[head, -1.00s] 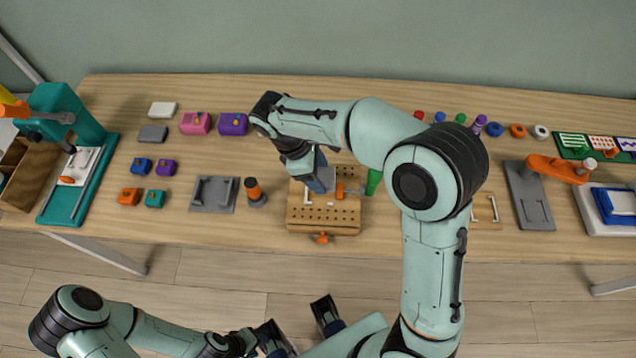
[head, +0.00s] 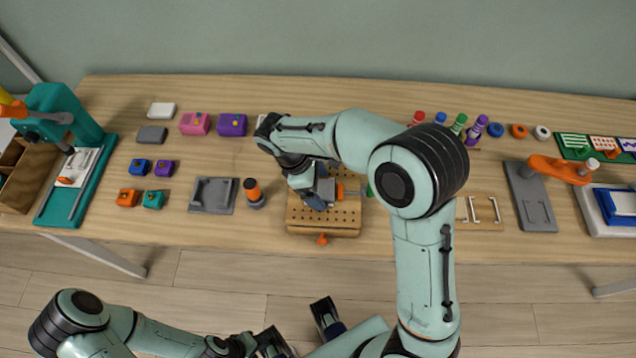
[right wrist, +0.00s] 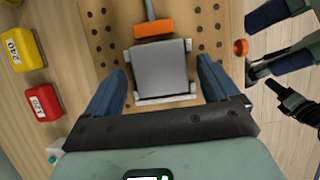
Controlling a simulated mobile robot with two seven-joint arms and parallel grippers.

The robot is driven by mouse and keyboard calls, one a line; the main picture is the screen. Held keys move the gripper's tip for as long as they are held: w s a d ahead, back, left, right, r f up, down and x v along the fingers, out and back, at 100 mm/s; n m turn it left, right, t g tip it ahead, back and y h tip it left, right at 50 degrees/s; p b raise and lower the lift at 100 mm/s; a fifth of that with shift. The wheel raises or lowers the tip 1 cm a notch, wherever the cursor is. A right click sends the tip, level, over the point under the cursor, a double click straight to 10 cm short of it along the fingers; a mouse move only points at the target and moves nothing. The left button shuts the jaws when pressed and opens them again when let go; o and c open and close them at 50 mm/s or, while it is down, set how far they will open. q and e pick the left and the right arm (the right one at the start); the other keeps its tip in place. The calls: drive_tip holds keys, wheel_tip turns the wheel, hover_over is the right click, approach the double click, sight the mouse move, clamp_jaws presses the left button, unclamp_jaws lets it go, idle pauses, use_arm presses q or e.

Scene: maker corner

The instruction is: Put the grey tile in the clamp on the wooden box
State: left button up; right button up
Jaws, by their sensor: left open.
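The grey tile (right wrist: 160,68) lies flat on the wooden box (right wrist: 100,38), between white corner stops (right wrist: 165,99) and the clamp's orange pad (right wrist: 153,28). The pad is very close to the tile's edge; I cannot tell if they touch. In the head view the wooden box (head: 345,217) is partly under my right arm. My right gripper (right wrist: 161,76) is open around the tile, with a blue finger apart from it on each side. It also shows over the box in the head view (head: 320,194). My left gripper (head: 272,341) is open and empty, low in front of the table.
An orange and black knob-like piece (head: 254,192) and a grey tray (head: 212,195) stand left of the box. Yellow (right wrist: 23,49) and red (right wrist: 43,101) blocks lie behind it. Markers (head: 460,122) stand at the back right. An orange-armed tool (head: 557,169) is farther right.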

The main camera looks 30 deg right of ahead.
drive_tip(key=p+v, duration=0.2)
drive_tip(key=v, duration=1)
drive_tip(key=shift+r, duration=0.1)
